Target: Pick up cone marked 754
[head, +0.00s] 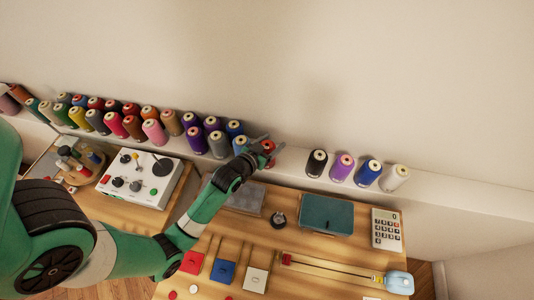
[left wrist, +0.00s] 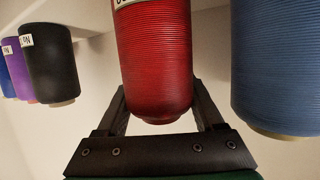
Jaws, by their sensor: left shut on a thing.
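A red thread cone (head: 268,146) is at the shelf, right of the long row of cones. My left gripper (head: 261,147) is shut on this red cone. In the left wrist view the red cone (left wrist: 157,65) stands between the two fingers, one on each side. A strip of its white label shows at the top edge, cut off, so I cannot read the number. I cannot tell whether the cone still touches the shelf. My right gripper is not in view.
A blue cone (left wrist: 275,70) is close beside the held cone. A black cone (head: 316,163) and several others stand farther right on the shelf (head: 440,200). Below is a wooden table with a teal box (head: 326,214), a calculator (head: 386,229) and a white control box (head: 139,177).

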